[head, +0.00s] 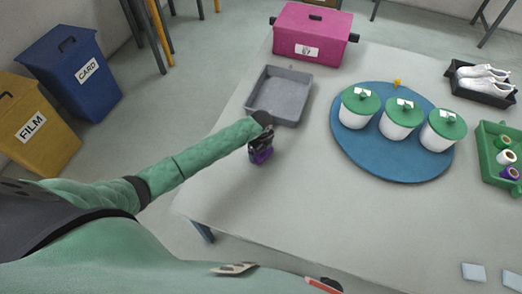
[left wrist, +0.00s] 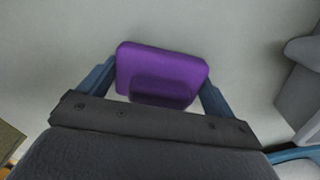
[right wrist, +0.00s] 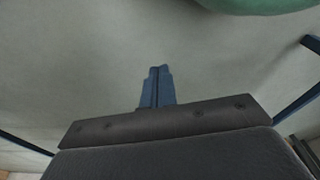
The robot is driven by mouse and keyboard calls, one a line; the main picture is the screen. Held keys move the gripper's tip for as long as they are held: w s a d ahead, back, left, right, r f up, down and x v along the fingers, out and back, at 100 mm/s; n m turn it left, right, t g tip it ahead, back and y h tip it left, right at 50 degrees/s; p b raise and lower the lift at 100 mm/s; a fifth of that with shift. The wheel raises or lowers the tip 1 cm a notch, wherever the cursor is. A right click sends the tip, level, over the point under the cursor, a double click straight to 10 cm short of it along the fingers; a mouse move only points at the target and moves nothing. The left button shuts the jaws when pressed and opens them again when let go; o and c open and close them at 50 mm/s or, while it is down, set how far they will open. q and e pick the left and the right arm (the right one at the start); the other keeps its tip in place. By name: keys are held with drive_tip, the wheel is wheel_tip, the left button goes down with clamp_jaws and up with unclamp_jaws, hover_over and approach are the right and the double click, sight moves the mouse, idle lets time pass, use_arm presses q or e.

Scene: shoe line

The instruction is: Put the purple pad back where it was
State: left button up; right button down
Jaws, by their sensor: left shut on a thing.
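The purple pad (head: 261,156) is in my left gripper (head: 262,150), over the left part of the table in the head view. In the left wrist view the purple pad (left wrist: 162,72) sits between the two blue fingers of my left gripper (left wrist: 158,92), which are shut on its sides. Whether the pad touches the table cannot be told. My right gripper (right wrist: 157,88) shows in the right wrist view with its two blue fingers together and nothing between them. It is not clearly seen in the head view.
A grey tray (head: 250,96) lies just beyond my left gripper. A blue round mat (head: 390,165) bears three white pots with green lids. A pink box (head: 335,45), a shoe tray (head: 460,88) and a green tray with spools (head: 485,165) stand farther off. The table's front middle is clear.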

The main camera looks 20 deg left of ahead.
use_arm(q)
drive_tip(key=o, duration=0.7)
drive_tip(key=shift+o, duration=0.2)
drive_tip(key=shift+r+p, duration=0.3)
drive_tip(key=shift+r, duration=0.1)
wheel_tip(320, 180, up, 2)
drive_tip(key=shift+r+p, duration=0.2)
drive_tip(key=shift+p, duration=0.9)
wheel_tip(320, 180, up, 3)
drive_tip(key=shift+f+p, duration=0.2)
drive_tip(key=shift+p, duration=0.9)
wheel_tip(320, 180, up, 6)
drive_tip(key=p, duration=0.4)
drive_tip(key=shift+f+p, duration=0.1)
drive_tip(key=shift+p, duration=0.3)
drive_tip(key=shift+r, duration=0.3)
use_arm(e)
drive_tip(key=s+d+f, duration=0.3)
drive_tip(key=s, duration=0.6)
drive_tip(key=s+d+f, duration=0.3)
drive_tip(key=s+f, duration=0.1)
drive_tip(key=s, duration=0.6)
drive_tip(key=shift+s+f+g, duration=0.2)
drive_tip(key=shift+s+g, duration=0.05)
drive_tip(key=shift+g, duration=0.15)
